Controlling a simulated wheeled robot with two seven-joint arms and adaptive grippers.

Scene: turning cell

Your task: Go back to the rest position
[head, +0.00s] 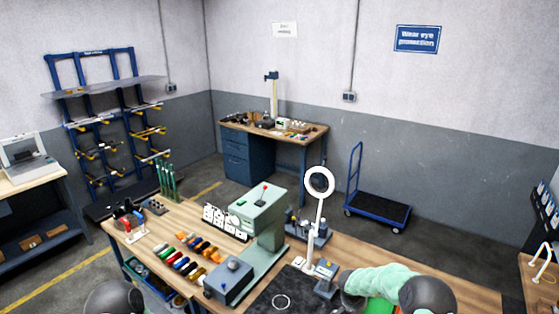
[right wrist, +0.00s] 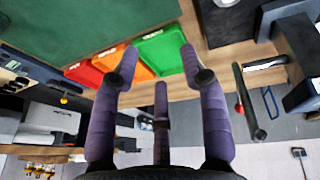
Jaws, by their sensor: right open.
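My right gripper (right wrist: 156,68) is open and empty in the right wrist view, its purple fingers spread apart. Beyond the fingertips are a green bin (right wrist: 160,52), an orange bin (right wrist: 122,63) and a red bin (right wrist: 84,74); I cannot tell how far away they are. In the head view, my right arm with its mint sleeve is low at the lower right, over the bench edge, and its fingers are hidden. Only a dark rounded joint of my left arm shows at the bottom left; the left gripper is out of the picture.
The wooden bench (head: 432,276) carries a green machine (head: 262,212), a ring lamp (head: 320,182), a blue-grey box (head: 229,280) and a row of coloured-handled tools (head: 186,262). A blue cart (head: 377,208) stands on the floor behind.

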